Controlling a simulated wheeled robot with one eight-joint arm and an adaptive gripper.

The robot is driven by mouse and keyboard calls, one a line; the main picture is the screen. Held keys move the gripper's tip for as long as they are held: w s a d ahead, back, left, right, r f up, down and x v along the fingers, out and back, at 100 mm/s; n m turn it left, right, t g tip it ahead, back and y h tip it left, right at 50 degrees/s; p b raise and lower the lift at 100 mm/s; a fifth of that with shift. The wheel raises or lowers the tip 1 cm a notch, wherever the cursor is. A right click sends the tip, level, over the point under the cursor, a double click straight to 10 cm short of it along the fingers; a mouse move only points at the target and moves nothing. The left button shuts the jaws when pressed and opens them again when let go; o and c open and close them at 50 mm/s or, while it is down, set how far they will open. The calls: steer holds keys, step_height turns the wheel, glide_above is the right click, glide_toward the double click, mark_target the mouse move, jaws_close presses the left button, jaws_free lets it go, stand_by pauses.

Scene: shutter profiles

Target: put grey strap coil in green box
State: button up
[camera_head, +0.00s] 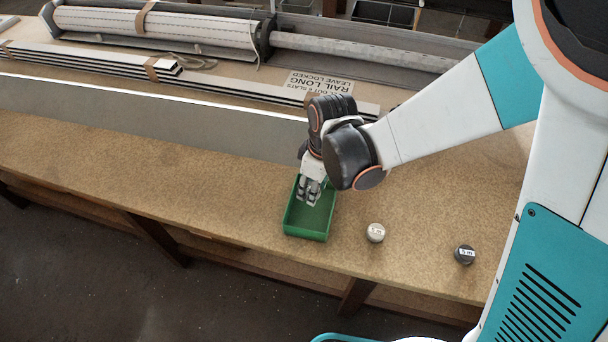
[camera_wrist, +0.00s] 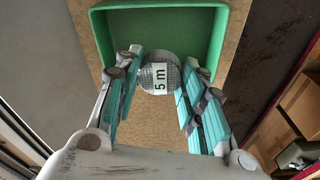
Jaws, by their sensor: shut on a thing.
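The green box (camera_head: 308,222) stands on the bench; its interior and walls also show in the wrist view (camera_wrist: 215,45). My gripper (camera_head: 311,196) points down into the far part of the box. In the wrist view, my gripper (camera_wrist: 161,72) is shut on a grey strap coil (camera_wrist: 160,62) marked "5 m", with one finger on each side. In the head view the coil is not clearly seen.
A pale coil (camera_head: 375,232) and a dark grey coil (camera_head: 464,254) lie on the bench right of the box. Behind are long rails, slats (camera_head: 90,62) and a roller shutter (camera_head: 160,28). The bench left of the box is clear.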

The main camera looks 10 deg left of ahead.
mark_target(311, 210)
steer(key=shift+f+b, duration=2.4)
steer(key=shift+f, duration=1.9)
steer(key=shift+f, duration=0.1)
steer(key=o, duration=1)
steer(key=shift+o, duration=0.2)
steer(key=r+p, duration=0.1)
steer(key=r, duration=0.3)
steer(key=d+r+p, duration=0.1)
steer(key=r, duration=0.3)
steer(key=r+p, duration=0.1)
steer(key=r, duration=0.3)
steer(key=shift+s+d+r, duration=0.1)
steer(key=shift+s+d, duration=0.1)
steer(key=shift+d, duration=0.1)
